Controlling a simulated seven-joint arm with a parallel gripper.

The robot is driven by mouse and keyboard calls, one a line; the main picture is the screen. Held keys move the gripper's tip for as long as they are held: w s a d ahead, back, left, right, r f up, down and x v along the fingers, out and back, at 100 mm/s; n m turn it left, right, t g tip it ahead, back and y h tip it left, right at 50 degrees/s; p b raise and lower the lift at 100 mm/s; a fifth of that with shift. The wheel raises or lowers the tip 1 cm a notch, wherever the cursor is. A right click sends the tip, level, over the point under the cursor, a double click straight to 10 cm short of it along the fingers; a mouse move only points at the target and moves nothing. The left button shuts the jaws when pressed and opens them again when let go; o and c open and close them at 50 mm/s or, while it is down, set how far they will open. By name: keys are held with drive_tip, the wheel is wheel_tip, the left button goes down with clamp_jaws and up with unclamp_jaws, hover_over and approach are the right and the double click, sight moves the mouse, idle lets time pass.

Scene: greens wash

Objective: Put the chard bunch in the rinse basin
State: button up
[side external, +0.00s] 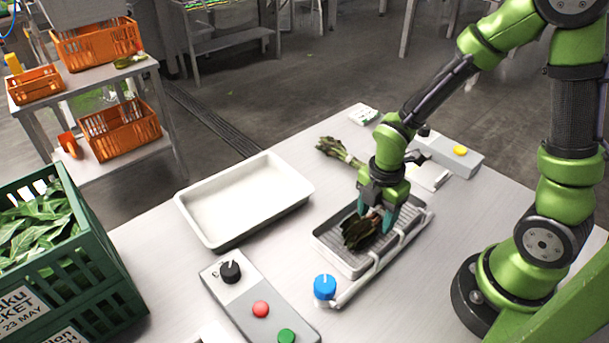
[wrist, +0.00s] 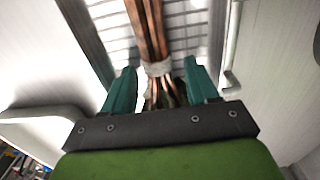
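The chard bunch (side external: 361,230), with dark leaves and reddish stalks, lies in a shallow grey ribbed basin (side external: 353,273). A pipe with a blue knob runs along this basin, so it looks like the rinse basin. My gripper (side external: 377,217) points down over the basin with its teal fingers on either side of the bunch. In the wrist view, the bunch's red-brown stalks (wrist: 148,28) and pale tie lie between my gripper's fingertips (wrist: 160,66), with a gap showing on both sides.
An empty white tray (side external: 246,161) stands left of the basin. A green bunch (side external: 338,150) lies behind. A control box (side external: 262,300) with knob and buttons is in front, near the blue knob (side external: 325,287). A green crate of leaves (side external: 75,262) stands at left.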

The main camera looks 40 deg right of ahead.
wheel_tip(320, 180, up, 11)
wheel_tip(320, 180, up, 7)
drive_tip(key=m+t, duration=0.4)
drive_tip(key=m, duration=0.6)
hover_over(376, 214)
drive_tip(key=s, duration=0.2)
drive_tip(key=r+m+t, duration=0.1)
drive_tip(key=m, duration=0.3)
drive_tip(key=s+r+m+t+y, duration=0.1)
drive_tip(key=r+m, duration=0.1)
drive_tip(key=m, duration=0.2)
drive_tip(key=s+r+m+t+y, duration=0.1)
drive_tip(key=m, duration=0.3)
drive_tip(key=shift+a+r, duration=0.25)
drive_tip(key=shift+r, duration=0.15)
